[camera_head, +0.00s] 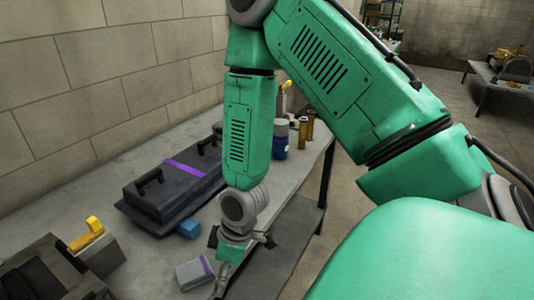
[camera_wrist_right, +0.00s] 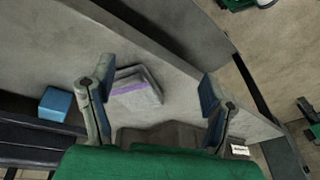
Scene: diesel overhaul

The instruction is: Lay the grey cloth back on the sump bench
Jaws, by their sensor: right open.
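The grey cloth (camera_head: 194,272) is a small folded pad with a purple stripe. It lies flat on the grey bench top (camera_head: 160,258), near the front edge. In the right wrist view the cloth (camera_wrist_right: 137,90) shows beyond the fingers, nearer the left one. My right gripper (camera_head: 228,268) is just right of the cloth in the head view, pointing down. In the right wrist view my right gripper (camera_wrist_right: 158,78) has its fingers wide apart with nothing held between them. Whether a finger touches the cloth is unclear. My left gripper is out of view.
A black case (camera_head: 170,185) with a purple band stands behind the cloth, with a blue block (camera_head: 188,229) at its corner. A grey block with a yellow handle (camera_head: 95,245) stands left. Bottles (camera_head: 280,140) stand farther back. Bare bench surrounds the cloth.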

